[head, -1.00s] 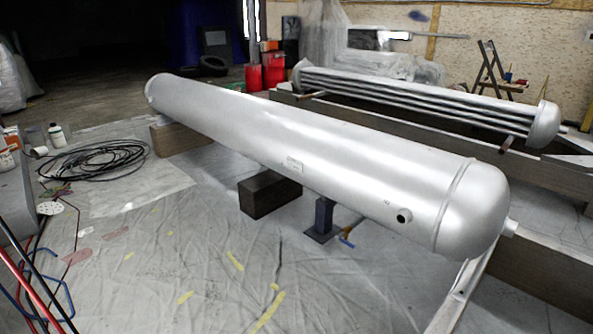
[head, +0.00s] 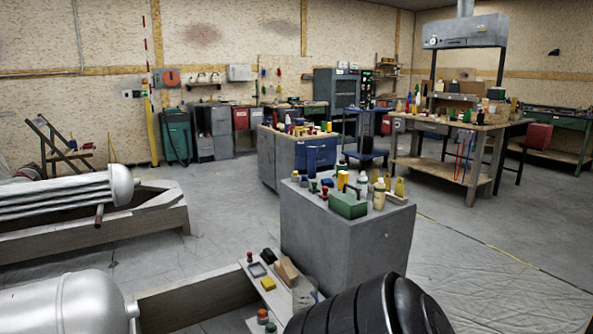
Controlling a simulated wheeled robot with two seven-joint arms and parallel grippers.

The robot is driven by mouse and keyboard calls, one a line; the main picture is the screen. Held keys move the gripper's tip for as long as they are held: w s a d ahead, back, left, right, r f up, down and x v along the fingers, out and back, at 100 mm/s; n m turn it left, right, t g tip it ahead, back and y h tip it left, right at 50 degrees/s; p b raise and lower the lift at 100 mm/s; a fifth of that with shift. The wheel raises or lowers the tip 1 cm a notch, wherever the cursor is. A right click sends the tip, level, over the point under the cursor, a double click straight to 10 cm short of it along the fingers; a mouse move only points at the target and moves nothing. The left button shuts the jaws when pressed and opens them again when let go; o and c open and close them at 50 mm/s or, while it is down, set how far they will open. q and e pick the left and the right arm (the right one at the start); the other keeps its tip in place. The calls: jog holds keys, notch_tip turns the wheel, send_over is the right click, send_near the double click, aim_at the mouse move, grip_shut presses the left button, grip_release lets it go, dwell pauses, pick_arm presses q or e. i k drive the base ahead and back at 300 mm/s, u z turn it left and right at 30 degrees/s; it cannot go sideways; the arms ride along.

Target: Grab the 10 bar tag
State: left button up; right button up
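I cannot make out a 10 bar tag anywhere in the head view. The end of a large silver tank (head: 62,304) shows at the lower left, and the rest of it is cut off by the picture edge. Neither of my grippers is in view.
A grey cabinet (head: 335,240) with bottles and a green box (head: 348,205) on top stands in the middle. A low shelf with small items is in front of it. A tube bundle (head: 60,197) lies on beams at left. A workbench (head: 445,170) stands behind. Open floor lies at right.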

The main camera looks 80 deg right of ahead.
aim_at(399, 188)
jog(key=z, duration=3.8)
jog(key=i, duration=5.3)
jog(key=u, duration=3.8)
